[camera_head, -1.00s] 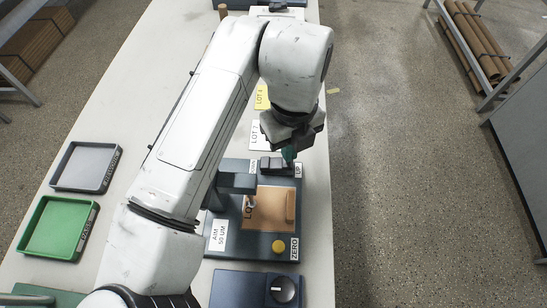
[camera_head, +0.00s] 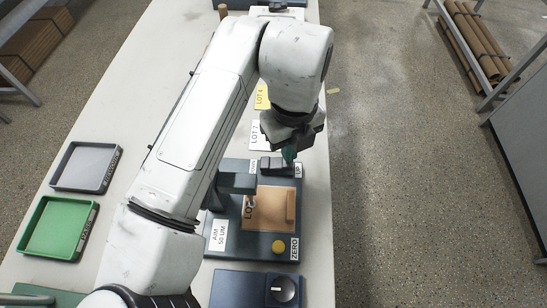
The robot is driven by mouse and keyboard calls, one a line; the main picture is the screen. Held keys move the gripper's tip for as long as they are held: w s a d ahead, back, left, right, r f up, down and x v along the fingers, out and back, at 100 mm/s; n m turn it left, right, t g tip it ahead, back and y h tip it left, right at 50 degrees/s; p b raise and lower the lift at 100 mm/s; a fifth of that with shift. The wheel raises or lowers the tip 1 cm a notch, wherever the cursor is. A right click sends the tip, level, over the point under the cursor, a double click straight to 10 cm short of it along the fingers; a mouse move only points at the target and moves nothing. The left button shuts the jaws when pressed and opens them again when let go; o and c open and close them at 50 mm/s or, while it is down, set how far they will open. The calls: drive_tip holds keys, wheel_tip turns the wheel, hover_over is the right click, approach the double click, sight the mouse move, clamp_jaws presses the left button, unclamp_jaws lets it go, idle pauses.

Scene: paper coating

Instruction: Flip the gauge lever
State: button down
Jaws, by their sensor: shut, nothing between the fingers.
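The gauge (camera_head: 232,246) is a dark blue-grey base on the table, with a brown sample piece (camera_head: 266,216) on it and a yellow button by the ZERO label. The gauge lever (camera_head: 275,164) appears as a dark block at the far edge of the base, close to the UP label (camera_head: 298,171). My gripper (camera_head: 290,155) is shut and empty, its greenish fingertips right at the lever's right part. Whether they touch the lever I cannot tell.
A grey tray (camera_head: 113,168) and a green tray (camera_head: 90,230) lie at left. A dark box with a round dial (camera_head: 284,290) stands in front of the gauge. Lot cards (camera_head: 257,133) lie behind it. The table's right edge is close, with open floor beyond.

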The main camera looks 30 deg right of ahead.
drive_tip(key=shift+f+b, duration=1)
drive_tip(key=shift+f, duration=0.25)
idle(0.8)
drive_tip(key=shift+r+p, duration=2.6)
drive_tip(key=shift+r, duration=1)
